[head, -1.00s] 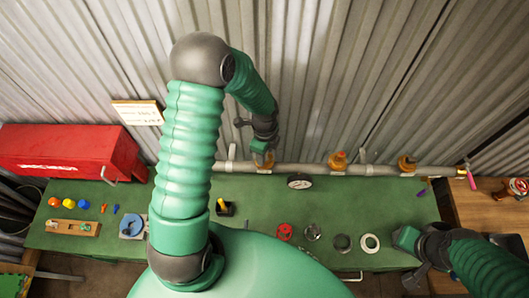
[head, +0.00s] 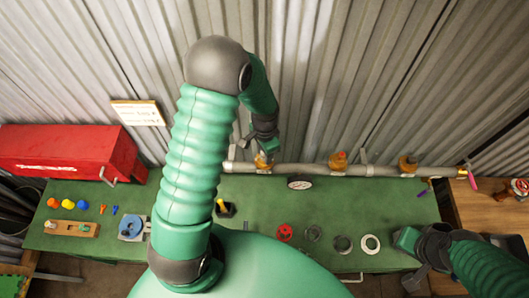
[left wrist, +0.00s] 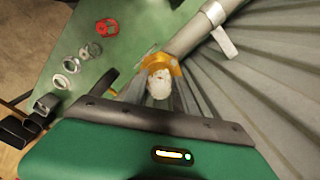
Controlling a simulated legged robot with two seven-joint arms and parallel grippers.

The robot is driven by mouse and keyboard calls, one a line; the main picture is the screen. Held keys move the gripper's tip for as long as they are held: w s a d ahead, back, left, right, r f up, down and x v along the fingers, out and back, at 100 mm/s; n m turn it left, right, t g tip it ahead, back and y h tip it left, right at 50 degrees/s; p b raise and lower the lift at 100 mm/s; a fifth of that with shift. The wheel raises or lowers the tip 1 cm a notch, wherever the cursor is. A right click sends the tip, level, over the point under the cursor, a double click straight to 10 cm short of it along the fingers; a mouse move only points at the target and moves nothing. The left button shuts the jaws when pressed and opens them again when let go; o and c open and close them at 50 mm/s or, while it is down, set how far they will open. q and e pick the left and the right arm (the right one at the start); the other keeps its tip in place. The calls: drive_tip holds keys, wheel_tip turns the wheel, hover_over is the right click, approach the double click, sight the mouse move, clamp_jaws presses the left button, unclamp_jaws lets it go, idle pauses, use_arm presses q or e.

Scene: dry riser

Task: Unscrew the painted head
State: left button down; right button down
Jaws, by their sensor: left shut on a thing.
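The painted head (left wrist: 159,84), whitish, sits in an orange fitting (left wrist: 173,64) at the end of the grey pipe's visible part in the left wrist view. In the head view the same orange fitting (head: 264,161) is at the left part of the pipe (head: 300,169), along the corrugated wall. My left gripper (head: 264,151) is at this fitting, shut on the painted head; its fingers are mostly hidden. My right gripper (head: 410,258) is at the lower right, over the bench's right end, away from the pipe; its jaw opening is unclear.
Two more orange fittings (head: 338,160) (head: 408,164) stand along the pipe. A gauge (head: 300,182), a red ring (head: 285,232) and several grey and white rings lie on the green bench (head: 270,205). A red toolbox (head: 70,152) is at the left.

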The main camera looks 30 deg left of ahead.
use_arm(q)
drive_tip(key=c, duration=1.2)
unclamp_jaws()
drive_tip(key=shift+o, duration=0.4)
drive_tip(key=shift+d, duration=0.1)
